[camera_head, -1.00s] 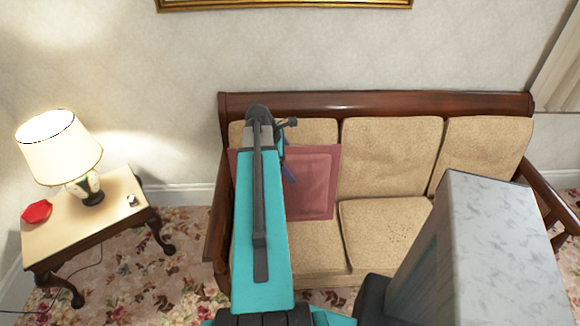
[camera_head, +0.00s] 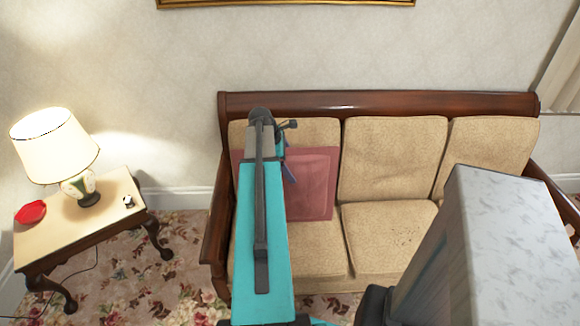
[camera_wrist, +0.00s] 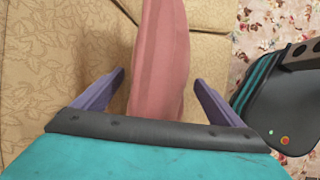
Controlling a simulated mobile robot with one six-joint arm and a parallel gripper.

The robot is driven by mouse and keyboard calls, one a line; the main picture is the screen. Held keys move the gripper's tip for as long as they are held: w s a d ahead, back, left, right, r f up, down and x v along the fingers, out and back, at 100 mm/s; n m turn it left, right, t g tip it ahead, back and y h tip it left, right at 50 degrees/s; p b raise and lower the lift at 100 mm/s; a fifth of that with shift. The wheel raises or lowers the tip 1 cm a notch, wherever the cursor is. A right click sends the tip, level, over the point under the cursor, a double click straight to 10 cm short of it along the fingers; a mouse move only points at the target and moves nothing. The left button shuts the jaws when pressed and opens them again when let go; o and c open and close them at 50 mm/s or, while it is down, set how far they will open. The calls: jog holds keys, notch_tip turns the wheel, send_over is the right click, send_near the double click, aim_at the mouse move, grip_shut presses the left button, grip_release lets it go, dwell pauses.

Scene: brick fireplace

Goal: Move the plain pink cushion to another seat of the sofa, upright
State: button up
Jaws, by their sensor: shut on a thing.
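The plain pink cushion (camera_head: 312,185) stands upright at the left seat of the sofa (camera_head: 380,103), in front of the left back cushion. My arm hides part of its left side in the head view. In the wrist view the cushion (camera_wrist: 160,60) is seen edge-on between the two purple fingers of my gripper (camera_wrist: 160,88). My gripper is shut on the cushion; its fingertips are mostly hidden behind my arm in the head view (camera_head: 287,160). The sofa's middle seat (camera_head: 390,235) is bare, and my grey column hides most of the right seat.
A side table (camera_head: 110,205) with a lit lamp (camera_head: 55,145) and a red dish (camera_head: 31,212) stands left of the sofa. The sofa's wooden left arm (camera_head: 217,225) is close to my arm. A framed picture (camera_head: 290,3) hangs above.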

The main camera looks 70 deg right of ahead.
jog(key=shift+f+b, duration=0.75)
jog(key=shift+f, duration=0.3)
jog(key=shift+d+r+p, duration=0.2)
jog(key=shift+p, duration=0.15)
jog(key=shift+w+d+f+y+p, duration=0.15)
jog(key=shift+w+d+y+p, duration=0.2)
jog(key=shift+d+p, duration=0.45)
jog(key=shift+w+d, duration=0.1)
jog(key=shift+d, duration=0.15)
jog(key=shift+w+d+f+p, duration=0.15)
jog(key=shift+w+d, duration=0.15)
jog(key=shift+d, duration=0.4)
jog(key=shift+w+d+f+p, duration=0.1)
jog(key=shift+w+d+p, duration=0.15)
jog(key=shift+d, duration=0.5)
jog(key=shift+w+d+f+p, duration=0.15)
jog(key=shift+w+d, duration=0.15)
jog(key=shift+d, duration=0.4)
